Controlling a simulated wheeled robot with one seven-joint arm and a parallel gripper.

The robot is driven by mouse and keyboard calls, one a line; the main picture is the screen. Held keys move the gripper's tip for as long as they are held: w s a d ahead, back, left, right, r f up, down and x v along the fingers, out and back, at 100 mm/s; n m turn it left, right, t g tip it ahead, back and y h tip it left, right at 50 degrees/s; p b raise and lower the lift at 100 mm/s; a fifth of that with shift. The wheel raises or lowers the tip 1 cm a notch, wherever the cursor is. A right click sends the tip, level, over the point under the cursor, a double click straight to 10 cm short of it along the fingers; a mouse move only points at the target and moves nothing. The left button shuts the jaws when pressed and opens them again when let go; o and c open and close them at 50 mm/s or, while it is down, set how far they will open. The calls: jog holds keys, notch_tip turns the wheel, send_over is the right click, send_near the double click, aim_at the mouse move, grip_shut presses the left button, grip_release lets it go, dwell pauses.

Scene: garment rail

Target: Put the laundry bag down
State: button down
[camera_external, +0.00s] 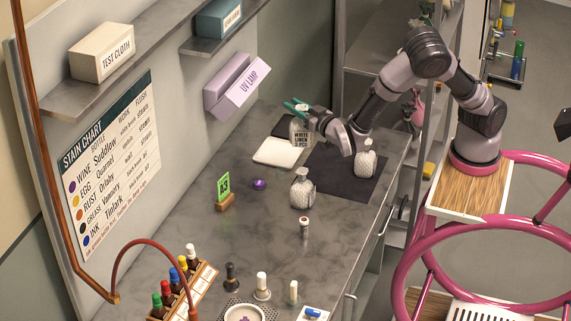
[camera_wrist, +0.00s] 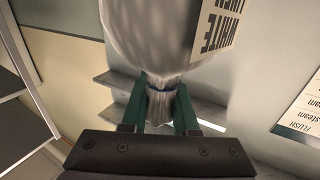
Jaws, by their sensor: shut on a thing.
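The laundry bag (camera_external: 301,136) is pale, with a tied neck and a label reading "WHITE LINEN 3 PCS". My gripper (camera_external: 297,107) has green fingers and is shut on the bag's neck, at the back of the counter. In the wrist view my gripper (camera_wrist: 159,108) pinches the gathered neck of the bag (camera_wrist: 150,40), and the label shows at its side. The bag hangs upright near the dark mat's far left corner. I cannot tell whether its bottom touches the surface.
A dark mat (camera_external: 335,181) carries a patterned grey bag (camera_external: 366,160) on its right. Another grey bag (camera_external: 303,190) stands in front of the mat. A white folded pad (camera_external: 275,153) lies left. A green number sign (camera_external: 223,188) and small bottles stand nearer. Grey counter shows between them.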

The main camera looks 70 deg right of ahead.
jog(key=s+d+r+m+g+h, duration=0.3)
jog(key=d+m+h, duration=0.15)
jog(key=d, duration=0.55)
notch_tip(320, 180, down, 21)
jog(key=shift+s+n, duration=0.2)
jog(key=shift+n, duration=0.15)
jog(key=shift+d+f+h, duration=0.1)
jog(key=shift+h, duration=0.15)
jog(key=c, duration=0.7)
grip_release()
